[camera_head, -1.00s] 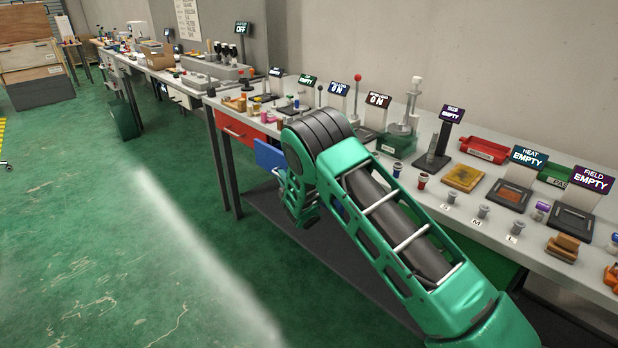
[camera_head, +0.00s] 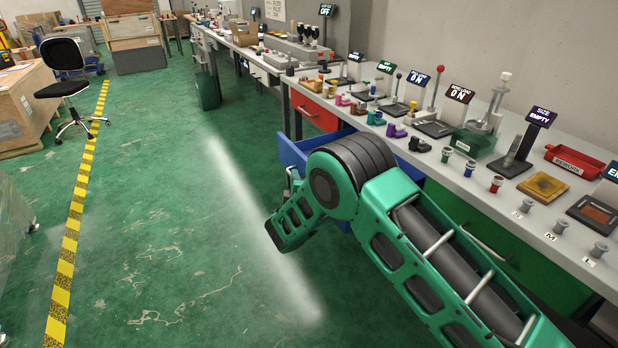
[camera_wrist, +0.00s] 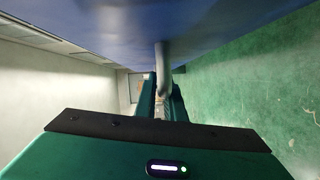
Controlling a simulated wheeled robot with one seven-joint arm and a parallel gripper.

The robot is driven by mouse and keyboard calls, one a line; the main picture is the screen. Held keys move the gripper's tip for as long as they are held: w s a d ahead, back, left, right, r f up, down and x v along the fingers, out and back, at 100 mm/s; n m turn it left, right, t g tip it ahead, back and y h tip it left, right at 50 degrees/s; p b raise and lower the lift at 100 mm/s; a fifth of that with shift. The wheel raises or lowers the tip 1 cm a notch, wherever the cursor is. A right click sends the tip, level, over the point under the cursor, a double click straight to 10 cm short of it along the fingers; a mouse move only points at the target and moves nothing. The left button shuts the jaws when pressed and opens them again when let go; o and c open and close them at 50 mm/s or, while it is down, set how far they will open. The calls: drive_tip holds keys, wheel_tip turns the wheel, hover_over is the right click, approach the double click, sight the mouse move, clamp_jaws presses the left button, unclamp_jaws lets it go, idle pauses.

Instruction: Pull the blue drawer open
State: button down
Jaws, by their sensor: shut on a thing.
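The blue drawer (camera_head: 291,152) is pulled out from under the bench, left of my arm in the head view. My forearm hides most of its front and inside. In the wrist view its blue front (camera_wrist: 160,20) fills the top, with a grey bar handle (camera_wrist: 161,62) standing out from it. My gripper (camera_wrist: 163,100) is shut on this handle, one finger on each side.
A closed red drawer (camera_head: 314,108) is to the left, and a green drawer front (camera_head: 480,238) is to the right. Small parts and machines stand on the bench top (camera_head: 515,207). The green floor (camera_head: 200,270) beside the bench is clear.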

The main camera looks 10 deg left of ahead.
drive_tip(key=shift+s+a+f, duration=0.2)
drive_tip(key=shift+s+a, duration=0.2)
drive_tip(key=c, duration=1.8)
unclamp_jaws()
drive_tip(key=shift+r, duration=0.1)
drive_tip(key=shift+c, duration=0.2)
drive_tip(key=v, duration=1)
drive_tip(key=shift+s, duration=0.3)
drive_tip(key=shift+d+r, duration=0.1)
